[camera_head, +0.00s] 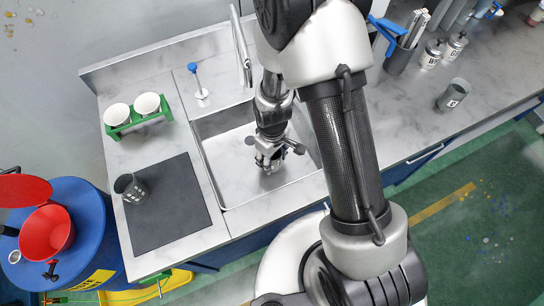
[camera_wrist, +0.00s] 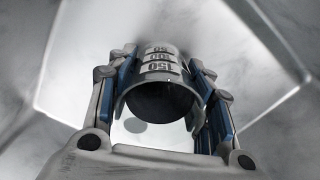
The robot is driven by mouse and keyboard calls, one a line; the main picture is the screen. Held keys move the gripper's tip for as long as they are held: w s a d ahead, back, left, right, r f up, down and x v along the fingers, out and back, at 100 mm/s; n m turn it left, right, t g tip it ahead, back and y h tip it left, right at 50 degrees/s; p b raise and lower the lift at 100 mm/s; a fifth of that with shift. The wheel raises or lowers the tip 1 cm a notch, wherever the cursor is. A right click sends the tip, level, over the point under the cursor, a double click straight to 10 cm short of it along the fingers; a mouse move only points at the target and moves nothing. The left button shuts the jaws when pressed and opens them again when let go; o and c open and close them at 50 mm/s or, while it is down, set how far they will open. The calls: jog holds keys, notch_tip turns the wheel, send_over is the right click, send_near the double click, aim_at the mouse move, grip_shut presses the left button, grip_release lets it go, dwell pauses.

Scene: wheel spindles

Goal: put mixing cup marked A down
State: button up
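My gripper (camera_head: 269,163) is over the sink basin. In the wrist view its two blue-padded fingers (camera_wrist: 163,66) are on either side of a grey mixing cup (camera_wrist: 161,68), shut on it. This cup has white scale labels reading 50, 100 and 150, and its dark open mouth faces the wrist camera. Its letter is not visible, so I cannot tell whether it is cup A. In the head view my gripper largely hides it. Another dark grey cup (camera_head: 131,189) stands at the left edge of the dark mat (camera_head: 170,212).
The steel sink (camera_head: 222,127) has a tall tap (camera_head: 241,48). A green rack (camera_head: 139,123) holds two white cups. A marked grey cup (camera_head: 452,96) is on the right counter. Most of the mat is clear.

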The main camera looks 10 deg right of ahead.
jog(key=o, duration=0.5)
notch_tip(320, 180, up, 23)
jog(key=d+m+t+p, duration=0.1)
jog(key=d+m+p, duration=0.1)
jog(key=p, duration=0.3)
jog(key=s+d+r+m+t, duration=0.1)
jog(key=s+d+r+m, duration=0.1)
jog(key=s+r, duration=0.3)
jog(key=s+d+r+m+t, duration=0.1)
jog(key=s+d+r+m, duration=0.1)
jog(key=s+r, duration=0.2)
jog(key=s+d+r+m+t, duration=0.1)
jog(key=s+d+r, duration=0.1)
jog(key=s+r, duration=0.3)
jog(key=shift+s+r+m+t, duration=0.15)
jog(key=shift+r+m, duration=0.05)
jog(key=shift+r, duration=0.4)
jog(key=shift+s+r+m+t, duration=0.15)
jog(key=shift+r+m, duration=0.05)
jog(key=shift+r, duration=0.35)
